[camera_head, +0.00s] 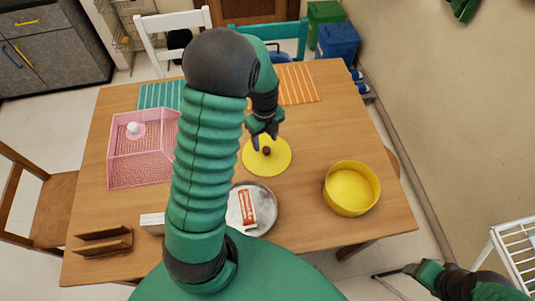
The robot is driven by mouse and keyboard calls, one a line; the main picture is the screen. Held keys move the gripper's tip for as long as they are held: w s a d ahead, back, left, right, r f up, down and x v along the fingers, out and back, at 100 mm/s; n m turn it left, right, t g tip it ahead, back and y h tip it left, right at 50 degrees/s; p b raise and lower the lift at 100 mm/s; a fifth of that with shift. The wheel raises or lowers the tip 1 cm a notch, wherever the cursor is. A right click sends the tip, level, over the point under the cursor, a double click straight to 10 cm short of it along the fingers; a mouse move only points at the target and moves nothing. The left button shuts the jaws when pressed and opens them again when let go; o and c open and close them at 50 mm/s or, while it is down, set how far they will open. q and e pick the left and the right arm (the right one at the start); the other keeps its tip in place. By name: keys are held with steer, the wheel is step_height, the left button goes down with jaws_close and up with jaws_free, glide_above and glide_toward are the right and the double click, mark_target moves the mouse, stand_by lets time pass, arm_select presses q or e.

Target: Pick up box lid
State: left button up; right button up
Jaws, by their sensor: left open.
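The box lid (280,163) is a flat round yellow disc with a small dark brown knob (266,151). It lies on the wooden table near the middle. My left gripper (265,142) is open just above the lid, with its fingertips close to the knob. I cannot tell whether they touch it. The matching yellow round box (351,190) stands open on the table to the right of the lid.
A pink wire basket (143,165) with a white object stands at the left. A metal plate (266,222) holds a red and white packet (247,208). A wooden holder (103,242) is at the front left. Striped mats (298,84) lie at the back. My arm hides the table's centre left.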

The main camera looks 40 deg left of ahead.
mark_target(266, 148)
arm_select(q)
steer(key=f, duration=0.6)
steer(key=shift+w+f, duration=0.1)
steer(key=shift+w, duration=0.15)
steer(key=shift+s, duration=0.1)
steer(key=c, duration=0.3)
jaws_close()
